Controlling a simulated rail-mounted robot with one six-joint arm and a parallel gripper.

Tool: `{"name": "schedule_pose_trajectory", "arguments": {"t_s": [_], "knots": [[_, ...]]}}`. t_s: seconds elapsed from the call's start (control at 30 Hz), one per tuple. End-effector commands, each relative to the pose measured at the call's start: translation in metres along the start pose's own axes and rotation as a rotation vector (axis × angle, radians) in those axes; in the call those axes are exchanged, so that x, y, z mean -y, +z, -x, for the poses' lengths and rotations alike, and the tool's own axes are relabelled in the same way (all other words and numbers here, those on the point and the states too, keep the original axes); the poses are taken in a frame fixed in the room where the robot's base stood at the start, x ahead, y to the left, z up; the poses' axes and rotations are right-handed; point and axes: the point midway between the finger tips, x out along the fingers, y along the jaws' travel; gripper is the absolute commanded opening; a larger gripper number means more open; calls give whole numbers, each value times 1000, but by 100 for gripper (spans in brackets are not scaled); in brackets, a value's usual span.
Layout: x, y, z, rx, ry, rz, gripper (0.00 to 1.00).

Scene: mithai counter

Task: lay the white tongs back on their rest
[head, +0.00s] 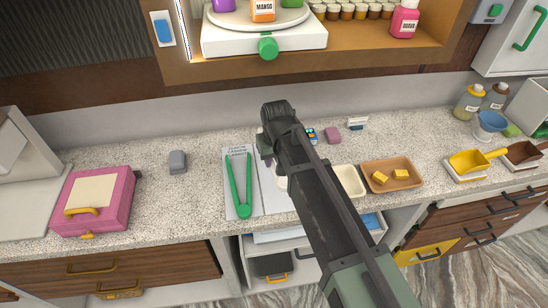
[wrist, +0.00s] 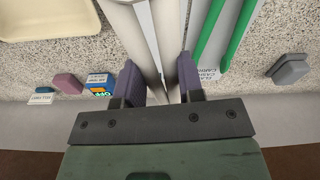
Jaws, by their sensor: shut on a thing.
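The white tongs (wrist: 171,32) are between my gripper's (wrist: 160,82) purple-padded fingers in the wrist view, with their two arms reaching away toward the picture's top. In the head view my forearm and gripper (head: 266,146) hide most of them; only a small pale bit shows beside the arm. Green tongs (head: 240,188) lie on a light grey labelled plate (head: 230,208) to the left. A similar grey plate (head: 271,202) lies right beside it, partly under my arm. I cannot tell whether the white tongs touch it.
A cream tray (head: 352,182) and a wooden tray (head: 405,184) with yellow sweets (head: 401,174) lie to the right. A pink box (head: 92,203) and a grey block (head: 177,162) lie to the left. A drawer (head: 290,259) below stands open. A shelf (head: 240,66) overhangs the back.

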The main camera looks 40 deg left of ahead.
Motion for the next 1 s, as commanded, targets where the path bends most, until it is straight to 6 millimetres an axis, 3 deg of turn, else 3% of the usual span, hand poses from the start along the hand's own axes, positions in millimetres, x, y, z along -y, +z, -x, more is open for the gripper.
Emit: {"name": "schedule_pose_trajectory", "arguments": {"t_s": [0.03, 0.6, 1.0], "knots": [[0, 1, -12, 0, 0, 0, 9], [0, 10, -98, 1, -1, -1, 9], [0, 11, -104, 1, -1, -1, 9]]}}
